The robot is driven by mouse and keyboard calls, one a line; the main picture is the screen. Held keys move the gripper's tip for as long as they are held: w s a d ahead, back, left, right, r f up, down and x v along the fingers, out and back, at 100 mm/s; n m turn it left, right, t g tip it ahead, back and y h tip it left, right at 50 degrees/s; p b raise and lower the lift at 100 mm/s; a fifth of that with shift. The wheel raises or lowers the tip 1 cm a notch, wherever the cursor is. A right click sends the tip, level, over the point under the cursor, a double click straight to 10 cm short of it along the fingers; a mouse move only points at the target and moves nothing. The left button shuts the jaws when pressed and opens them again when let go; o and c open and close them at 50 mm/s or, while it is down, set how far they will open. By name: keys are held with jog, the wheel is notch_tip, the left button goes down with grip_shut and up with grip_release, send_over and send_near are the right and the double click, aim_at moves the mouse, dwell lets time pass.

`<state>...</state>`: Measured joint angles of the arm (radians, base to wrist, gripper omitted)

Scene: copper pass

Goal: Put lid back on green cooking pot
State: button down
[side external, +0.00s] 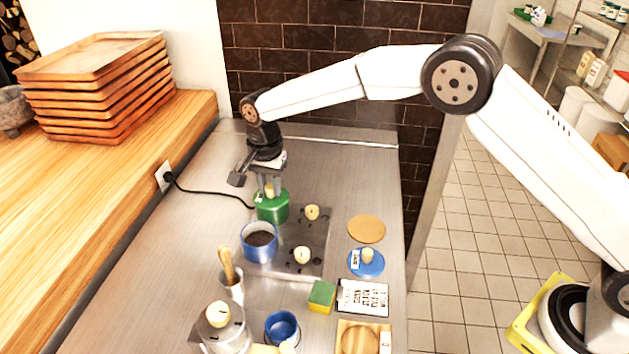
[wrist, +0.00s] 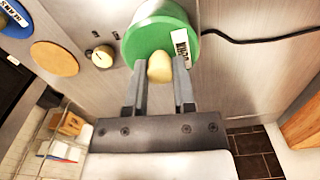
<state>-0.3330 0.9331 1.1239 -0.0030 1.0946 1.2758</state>
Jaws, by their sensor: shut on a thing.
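The green cooking pot (side external: 273,210) stands at the back of the hob. My gripper (side external: 269,187) is directly above it, pointing down, with its fingers shut on the pale knob (wrist: 160,68) of the green lid (wrist: 150,45). In the wrist view the knob sits between my fingertips (wrist: 159,80), and a white label (wrist: 181,46) shows on the green. In the side view the lid is at the top of the pot; I cannot tell whether it is fully seated or slightly raised.
An open blue pot (side external: 260,255) with dark contents stands close in front. A blue lid (side external: 372,268) and a round cork mat (side external: 366,229) lie to the right. A utensil holder (side external: 232,288) and sponge (side external: 322,296) stand nearer.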

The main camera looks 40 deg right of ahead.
dwell(0.4)
grip_release()
jog(key=shift+r, duration=0.1)
dwell(0.4)
jog(key=shift+r, duration=3.4)
grip_shut()
